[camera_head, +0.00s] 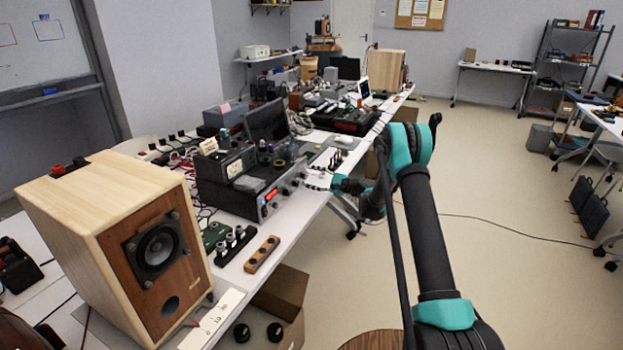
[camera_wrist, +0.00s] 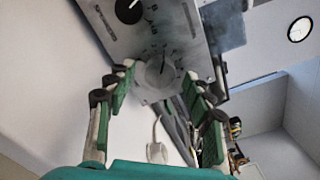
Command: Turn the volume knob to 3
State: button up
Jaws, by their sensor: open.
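In the wrist view, a silver-grey front panel (camera_wrist: 180,30) fills the top. A round pale knob or dial (camera_wrist: 160,71) with a dark pointer mark shows at its lower edge. A black knob (camera_wrist: 128,10) sits higher on the panel. I cannot tell which is the volume knob. My gripper (camera_wrist: 158,75) is open, its green-padded fingers on either side of the pale knob. I cannot tell whether they touch it. In the head view, my gripper (camera_head: 318,184) is at the front of the black and grey equipment (camera_head: 258,200) with a red display.
A wooden speaker (camera_head: 160,245) stands at the near left of the long white table (camera_head: 228,275). A wooden block with knobs (camera_head: 262,254) lies near the table edge. Other electronics crowd the table behind the equipment. The floor (camera_head: 480,200) to the right is largely open.

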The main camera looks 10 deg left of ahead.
jog(key=shift+d, duration=0.15)
jog(key=v, duration=1.1)
jog(key=shift+s+d, duration=0.15)
jog(key=shift+d, duration=0.2)
jog(key=s+d+r+n+g+h, duration=0.1)
jog(key=s+d+r+n+h, duration=0.15)
jog(key=s, duration=0.45)
jog(key=s+d+r+n+h, duration=0.1)
jog(key=s+r+h, duration=0.15)
jog(key=s, duration=0.35)
jog(key=s+d+r+n+g+h, duration=0.1)
jog(key=s+d+r+n+h, duration=0.15)
jog(key=s, duration=0.45)
jog(key=s+d+f+n+h, duration=0.2)
jog(key=s+d+h, duration=0.2)
jog(key=s, duration=0.9)
jog(key=s+d+f+n+h, duration=0.3)
jog(key=s+d+h, duration=0.2)
jog(key=s+d, duration=0.5)
jog(key=s, duration=0.3)
jog(key=shift+s+d, duration=0.2)
jog(key=shift+s, duration=0.15)
jog(key=shift+h, duration=0.25)
